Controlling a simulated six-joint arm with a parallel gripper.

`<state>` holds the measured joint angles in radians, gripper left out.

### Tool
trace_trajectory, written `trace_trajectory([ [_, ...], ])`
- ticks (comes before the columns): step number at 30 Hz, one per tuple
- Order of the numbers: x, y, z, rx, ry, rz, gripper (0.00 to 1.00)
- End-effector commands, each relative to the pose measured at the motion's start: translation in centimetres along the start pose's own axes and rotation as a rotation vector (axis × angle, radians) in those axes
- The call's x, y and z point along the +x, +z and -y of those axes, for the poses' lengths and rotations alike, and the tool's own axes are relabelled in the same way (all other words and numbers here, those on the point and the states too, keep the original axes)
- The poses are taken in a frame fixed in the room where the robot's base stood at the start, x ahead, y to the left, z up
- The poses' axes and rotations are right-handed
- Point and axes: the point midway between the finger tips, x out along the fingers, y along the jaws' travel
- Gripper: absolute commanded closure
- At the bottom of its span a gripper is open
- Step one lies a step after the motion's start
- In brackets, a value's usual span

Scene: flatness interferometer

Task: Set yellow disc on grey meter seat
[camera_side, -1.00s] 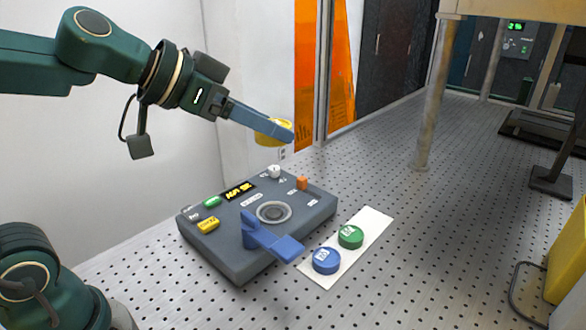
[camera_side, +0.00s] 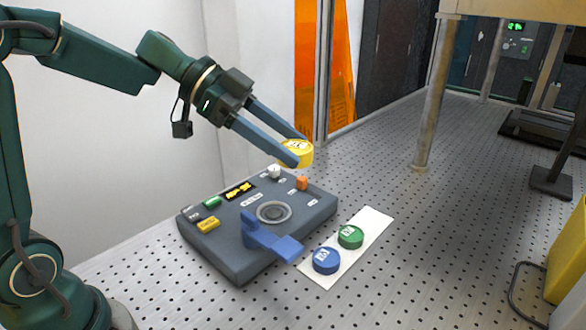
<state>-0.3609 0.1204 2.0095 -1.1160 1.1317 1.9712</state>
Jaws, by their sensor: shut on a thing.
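The yellow disc (camera_side: 299,149) is held between the fingertips of my gripper (camera_side: 296,150), above the far right part of the meter. My gripper is shut on it, with one blue-grey finger on each side. The grey meter (camera_side: 225,252) sits on the perforated table. Its round seat (camera_side: 274,212) is a pale ring on the top face, and nothing lies on it. The disc is up and to the right of the seat in the picture, clear of the meter.
A blue lever (camera_side: 268,241) stands at the seat's near side. An orange knob (camera_side: 302,183) and a white knob (camera_side: 274,171) stand behind the seat. A blue disc (camera_side: 326,261) and a green disc (camera_side: 350,237) lie on a white strip (camera_side: 375,225).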

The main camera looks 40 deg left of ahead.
Motion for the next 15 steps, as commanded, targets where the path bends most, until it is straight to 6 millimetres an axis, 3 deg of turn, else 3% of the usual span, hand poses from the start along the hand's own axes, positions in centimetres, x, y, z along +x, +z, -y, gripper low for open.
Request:
trace_trajectory([
  [8, 1.1, 4.2, 4.6, 0.066, 0.104, 0.001, 1.0],
  [15, 1.4, 10.1, 8.2, 0.032, 0.058, 0.001, 1.0],
])
